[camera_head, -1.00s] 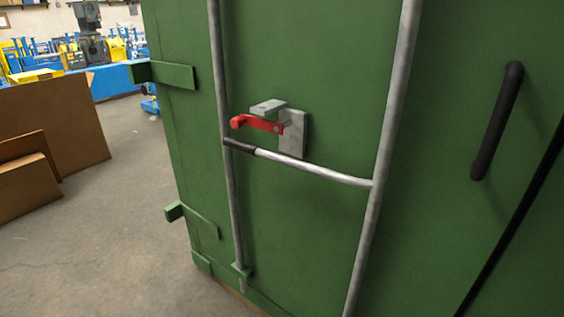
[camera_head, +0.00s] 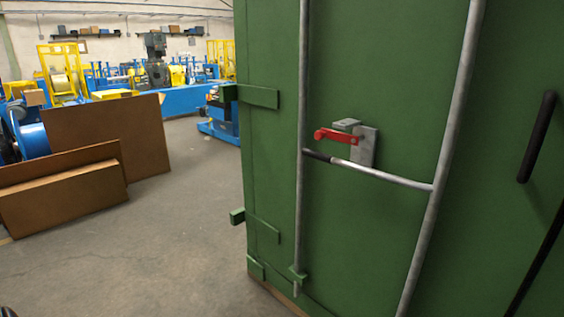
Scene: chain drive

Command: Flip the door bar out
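The green container door (camera_head: 360,235) fills the right part of the head view. Two grey vertical rods run down it, a left rod (camera_head: 302,220) and a right rod (camera_head: 440,185). The door bar (camera_head: 390,178) is a pale metal lever with a dark grip at its left end. It joins the right rod and slants slightly up to the left, its grip end by the left rod. A red latch handle (camera_head: 336,135) sits above it on a grey bracket (camera_head: 362,149). Neither of my grippers shows.
A black vertical handle (camera_head: 537,137) is at the right of the door. Green hinges (camera_head: 258,97) stick out at its left edge. Brown panels (camera_head: 108,138) stand on the floor at left. Blue and yellow machines are behind. The grey floor (camera_head: 185,225) left of the door is open.

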